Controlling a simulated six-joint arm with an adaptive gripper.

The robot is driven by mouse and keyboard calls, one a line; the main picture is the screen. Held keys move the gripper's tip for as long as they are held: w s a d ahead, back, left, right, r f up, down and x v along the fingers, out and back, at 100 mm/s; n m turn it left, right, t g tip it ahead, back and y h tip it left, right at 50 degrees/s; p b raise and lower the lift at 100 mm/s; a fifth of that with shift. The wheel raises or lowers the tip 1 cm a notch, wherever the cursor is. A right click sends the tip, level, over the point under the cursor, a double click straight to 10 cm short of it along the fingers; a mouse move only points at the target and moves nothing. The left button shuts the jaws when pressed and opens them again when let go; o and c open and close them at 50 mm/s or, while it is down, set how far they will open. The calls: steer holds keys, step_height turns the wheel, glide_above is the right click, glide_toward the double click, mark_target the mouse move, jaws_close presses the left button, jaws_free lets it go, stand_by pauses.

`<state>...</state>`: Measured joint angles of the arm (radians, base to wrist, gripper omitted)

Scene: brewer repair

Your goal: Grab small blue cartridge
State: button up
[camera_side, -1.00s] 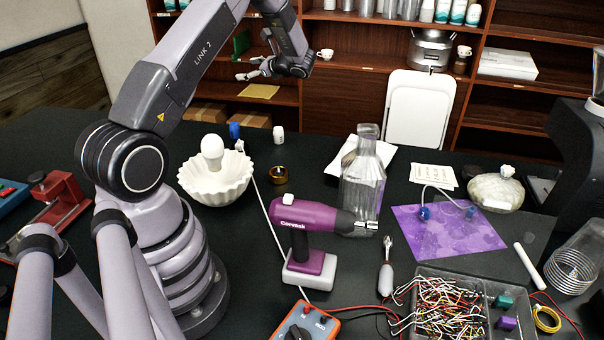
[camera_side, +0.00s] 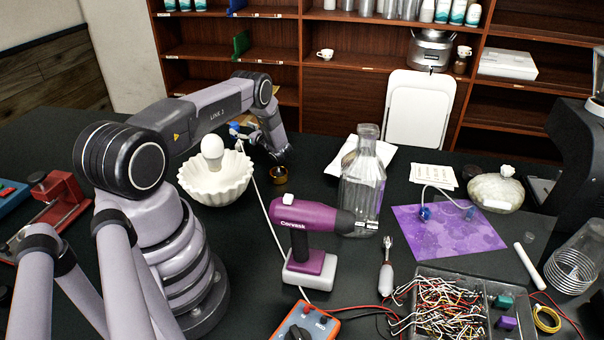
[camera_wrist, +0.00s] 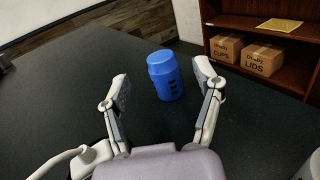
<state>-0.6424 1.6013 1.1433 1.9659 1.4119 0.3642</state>
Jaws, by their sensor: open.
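The small blue cartridge (camera_wrist: 167,78) stands upright on the dark table in the wrist view, ahead of my gripper (camera_wrist: 160,92) and between the lines of its two fingers. The fingers are spread wide and apart from it. In the side view, a bit of the cartridge (camera_side: 234,128) shows at the back of the table, partly hidden by my arm. My gripper (camera_side: 240,132) is low there, beside it and behind the white fluted bowl.
The white bowl (camera_side: 215,188) with a light bulb stands just in front. Cardboard boxes (camera_wrist: 262,57) sit on a shelf behind. The table around the cartridge is clear.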

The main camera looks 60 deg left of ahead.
mark_target(237, 126)
steer(key=x, duration=0.5)
steer(key=shift+f, duration=0.25)
jaws_close()
